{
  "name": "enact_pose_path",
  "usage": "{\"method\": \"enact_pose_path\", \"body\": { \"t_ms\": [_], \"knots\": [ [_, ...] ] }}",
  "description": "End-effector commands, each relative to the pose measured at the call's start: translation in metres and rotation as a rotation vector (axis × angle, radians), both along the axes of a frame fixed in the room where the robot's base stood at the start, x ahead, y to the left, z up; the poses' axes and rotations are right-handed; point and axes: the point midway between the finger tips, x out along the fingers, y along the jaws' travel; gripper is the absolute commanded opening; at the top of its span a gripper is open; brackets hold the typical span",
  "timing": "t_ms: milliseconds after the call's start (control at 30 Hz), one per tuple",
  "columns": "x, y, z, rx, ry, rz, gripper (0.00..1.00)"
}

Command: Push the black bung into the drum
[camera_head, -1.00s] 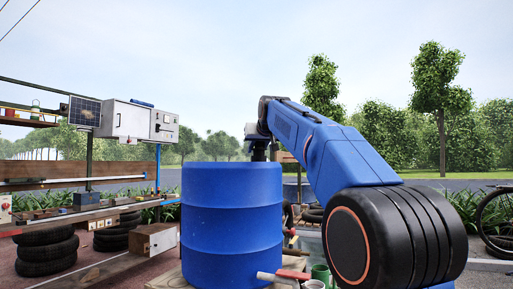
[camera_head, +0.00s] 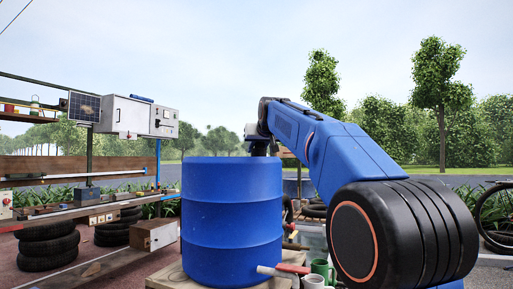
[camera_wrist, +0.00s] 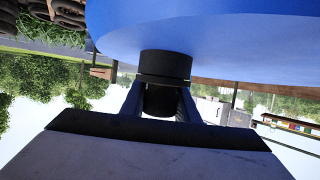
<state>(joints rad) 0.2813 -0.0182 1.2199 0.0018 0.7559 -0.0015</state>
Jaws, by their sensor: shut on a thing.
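The blue drum (camera_head: 232,220) stands upright on a wooden pallet in the middle of the head view. Its blue surface (camera_wrist: 210,38) also fills the top of the wrist view. The black bung (camera_wrist: 165,66) is a short round plug between the fingers of my gripper (camera_wrist: 160,98), which is shut on it. The bung's far end meets the blue surface in the wrist view; I cannot tell whether it touches or sits in an opening. In the head view my arm reaches over to the drum's far right side, and the drum's rim hides the fingers and bung.
Mugs (camera_head: 320,270) and a red-handled tool (camera_head: 285,269) lie at the drum's right foot. A wooden box (camera_head: 153,235), stacked tyres (camera_head: 47,253) and a workbench stand to the left. A bicycle wheel (camera_head: 498,220) shows at the far right.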

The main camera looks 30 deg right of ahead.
Motion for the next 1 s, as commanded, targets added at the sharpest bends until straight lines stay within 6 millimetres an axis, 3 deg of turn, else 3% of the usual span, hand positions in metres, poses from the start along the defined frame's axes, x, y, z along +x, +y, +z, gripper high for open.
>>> {"method": "enact_pose_path", "body": {
  "t_ms": [33, 67, 133, 567, 1000],
  "knots": [
    [0.0, 0.0, -0.001, 0.0, 0.0, 0.0, 0.06],
    [0.0, 0.0, 0.0, 0.0, -0.001, 0.0, 0.35],
    [0.0, 0.0, 0.0, 0.0, -0.001, 0.0, 0.5],
    [-0.008, 0.002, 0.003, 0.0, -0.001, 0.0, 0.5],
    [-0.08, 0.023, 0.034, -0.001, -0.002, 0.0, 0.5]
  ]
}}
